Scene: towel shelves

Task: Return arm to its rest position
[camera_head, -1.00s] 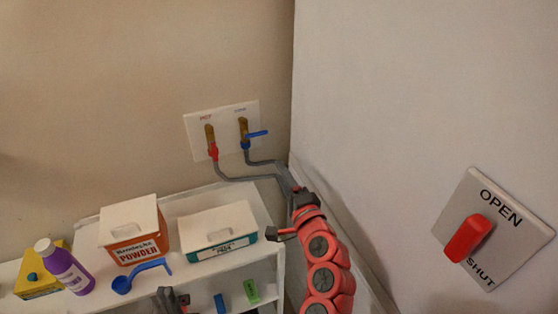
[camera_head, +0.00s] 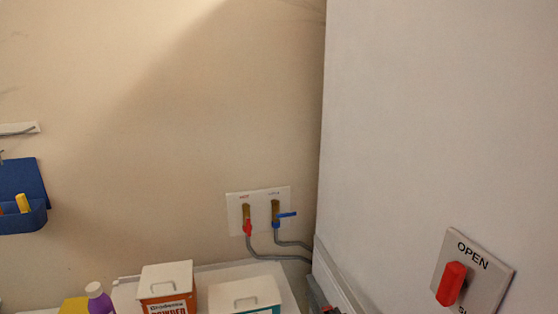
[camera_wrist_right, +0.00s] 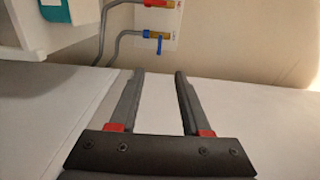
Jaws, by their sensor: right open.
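My right gripper (camera_wrist_right: 158,74) is open and empty in the wrist view, its two dark fingers apart above a plain white surface. Only a small grey and red part of my right arm shows at the bottom edge of the head view, beside the base of the white wall. My left gripper is not in view.
The tap plate (camera_head: 258,208) has a red and a blue valve with grey hoses. A powder box (camera_head: 166,286), a white-lidded box (camera_head: 245,296) and a purple bottle (camera_head: 98,299) stand on the shelf. A red-handled switch plate (camera_head: 484,275) is at right. A blue holder (camera_head: 24,190) hangs at left.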

